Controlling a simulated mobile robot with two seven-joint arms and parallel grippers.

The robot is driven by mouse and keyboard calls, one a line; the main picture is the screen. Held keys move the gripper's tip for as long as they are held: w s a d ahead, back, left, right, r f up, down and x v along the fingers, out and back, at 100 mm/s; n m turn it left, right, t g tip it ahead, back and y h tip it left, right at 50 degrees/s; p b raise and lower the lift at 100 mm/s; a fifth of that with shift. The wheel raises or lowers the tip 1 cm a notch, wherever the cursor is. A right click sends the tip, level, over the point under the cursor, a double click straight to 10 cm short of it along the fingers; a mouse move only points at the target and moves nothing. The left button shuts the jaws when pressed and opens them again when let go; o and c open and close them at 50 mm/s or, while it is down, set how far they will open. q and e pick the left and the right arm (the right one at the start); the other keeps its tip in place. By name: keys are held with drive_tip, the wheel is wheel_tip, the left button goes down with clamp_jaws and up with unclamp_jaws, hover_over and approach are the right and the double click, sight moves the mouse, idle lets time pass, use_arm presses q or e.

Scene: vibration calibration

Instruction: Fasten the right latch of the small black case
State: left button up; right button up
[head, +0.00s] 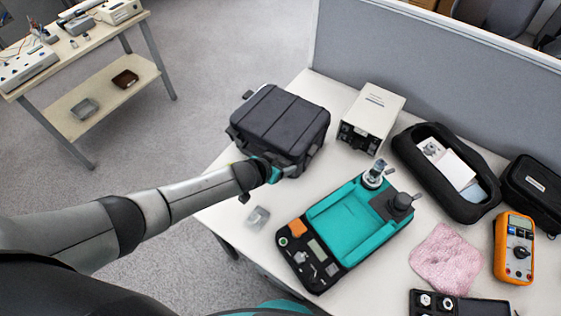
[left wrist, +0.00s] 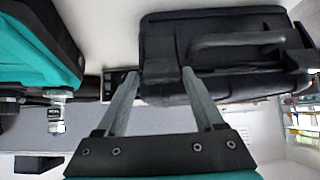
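The small black case (head: 283,112) stands with its lid down at the table's back left. It also shows in the left wrist view, its handle (left wrist: 237,42) toward the camera. My left gripper (head: 290,171) is at the right end of the case's front side. In the left wrist view my left gripper (left wrist: 160,74) has its fingers apart, with nothing held between them. One fingertip is close by the right latch (left wrist: 182,48); the other is near the case's end. Contact and whether the latch is fastened cannot be told. My right gripper is not in view.
A white instrument box (head: 373,112) stands right of the case. An open black pouch (head: 408,150), pink cloth (head: 447,258) and orange multimeter (head: 513,248) occupy the right. A grey partition (head: 420,62) stands behind.

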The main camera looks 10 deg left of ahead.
use_arm(q)
drive_tip(key=shift+o, duration=1.2)
drive_tip(key=shift+r, duration=0.1)
drive_tip(key=shift+s+a+r+p, duration=0.2)
drive_tip(key=shift+s+r+p, duration=0.05)
drive_tip(key=shift+r+p, duration=0.1)
drive_tip(key=p+v, duration=0.3)
drive_tip(key=v, duration=1.1)
drive_tip(key=shift+p, duration=0.4)
